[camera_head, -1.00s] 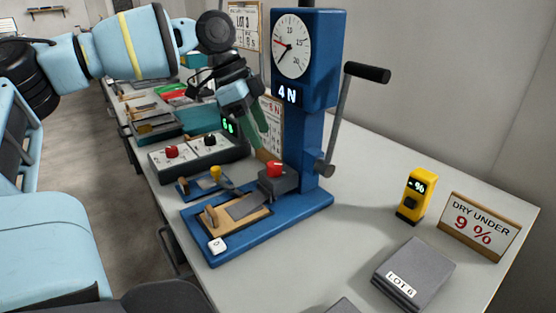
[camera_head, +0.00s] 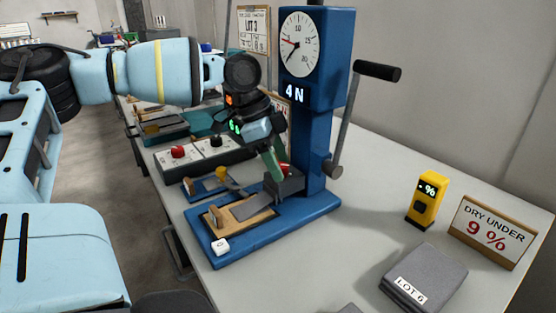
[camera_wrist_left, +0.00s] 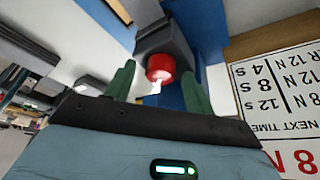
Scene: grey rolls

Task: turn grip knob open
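The red grip knob (camera_head: 285,168) sits on the grey clamp block (camera_head: 287,186) at the foot of the blue tester (camera_head: 317,70). In the head view my left gripper (camera_head: 274,166) is just above and in front of it, hiding most of it. The left wrist view shows the knob (camera_wrist_left: 160,64) with a white pointer mark, framed between the tips of two spread green fingers. The gripper is open, with a visible gap on each side; whether the tips reach beside the knob is unclear. My right gripper is not in view.
The tester's crank handle (camera_head: 377,70) rises on the right, and its display reads 4 N. A control box (camera_head: 190,160) with a red and a black knob stands at left. A yellow meter (camera_head: 427,200), a sign (camera_head: 492,232) and a grey pad (camera_head: 425,277) are at right.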

